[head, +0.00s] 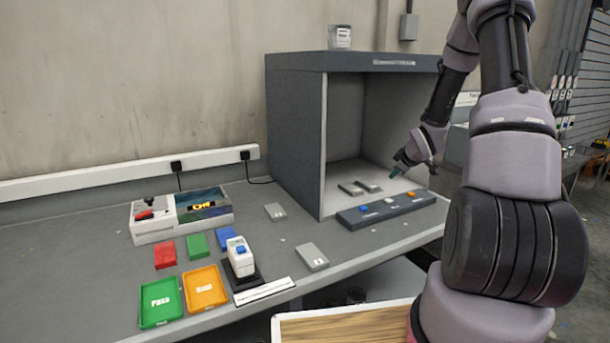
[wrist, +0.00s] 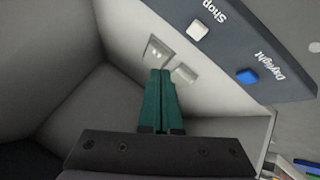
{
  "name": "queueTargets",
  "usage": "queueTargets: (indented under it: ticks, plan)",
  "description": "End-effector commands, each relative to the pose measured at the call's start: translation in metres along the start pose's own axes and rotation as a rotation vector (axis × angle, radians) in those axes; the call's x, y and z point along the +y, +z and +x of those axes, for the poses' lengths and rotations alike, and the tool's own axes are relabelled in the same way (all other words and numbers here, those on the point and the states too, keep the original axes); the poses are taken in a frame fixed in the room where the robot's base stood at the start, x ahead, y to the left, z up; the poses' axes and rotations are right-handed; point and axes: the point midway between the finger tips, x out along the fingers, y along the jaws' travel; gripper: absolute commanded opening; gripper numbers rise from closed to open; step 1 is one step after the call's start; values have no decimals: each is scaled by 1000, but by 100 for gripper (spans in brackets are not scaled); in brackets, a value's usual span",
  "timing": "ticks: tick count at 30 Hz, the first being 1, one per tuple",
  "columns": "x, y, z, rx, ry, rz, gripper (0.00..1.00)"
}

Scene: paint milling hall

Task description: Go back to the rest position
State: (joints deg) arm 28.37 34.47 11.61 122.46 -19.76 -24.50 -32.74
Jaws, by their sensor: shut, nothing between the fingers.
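My gripper (head: 396,170) is inside the front opening of the grey light booth (head: 292,130), above its floor. In the wrist view, the green fingers of my gripper (wrist: 163,73) are together with nothing between them. Two small grey plates lie on the booth floor: one plate (wrist: 157,52) is just beyond the fingertips in the wrist view, and the other plate (wrist: 185,73) is to their right. In the head view they are a left plate (head: 350,188) and a right plate (head: 369,186). I cannot tell whether the fingertips touch either plate.
A button panel (head: 386,208) runs along the booth's front. On the bench left of it are a green tray (head: 161,303), an orange tray (head: 204,289), a white device (head: 240,256), loose grey plates (head: 312,257) and a divided box (head: 152,232). A wooden board (head: 340,326) is at the front.

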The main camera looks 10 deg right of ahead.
Motion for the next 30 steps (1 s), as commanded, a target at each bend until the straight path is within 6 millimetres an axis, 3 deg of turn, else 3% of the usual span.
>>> queueTargets:
  ticks: [5,9,14,20,24,30]
  plan:
    - [14,-32,-53,-53,27,89,0]
    - [17,-60,-118,-108,52,232,0]
    - [5,-86,-195,-146,68,417,0]
    - [-31,-107,-288,-157,53,672,0]
    - [-67,-114,-350,-151,7,855,0]
    - [-124,-113,-419,-142,-103,1083,0]
